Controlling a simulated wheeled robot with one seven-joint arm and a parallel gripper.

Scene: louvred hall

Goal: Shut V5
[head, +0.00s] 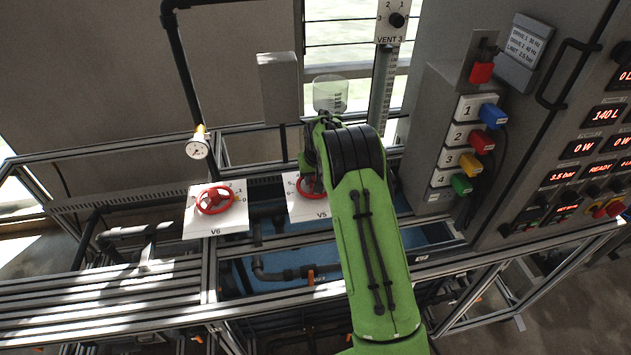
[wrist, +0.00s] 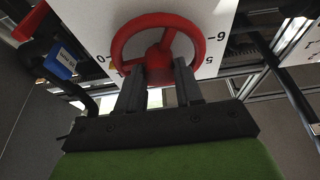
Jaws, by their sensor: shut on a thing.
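The V5 valve is a red handwheel (head: 311,188) on a white plate (head: 309,211) marked V5, in the middle of the head view. My green arm covers the right part of the wheel and plate there. In the wrist view the red wheel (wrist: 165,38) fills the top middle, in front of the white plate (wrist: 84,22) with numbers round it. The wheel's pointer is not clear to me.
A second red handwheel, V6 (head: 214,199), stands to the left. A pressure gauge (head: 198,149) hangs above it. A grey socket box with coloured plugs (head: 461,161) and a control cabinet (head: 560,120) stand to the right. A clear cylinder (head: 330,94) is behind my gripper.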

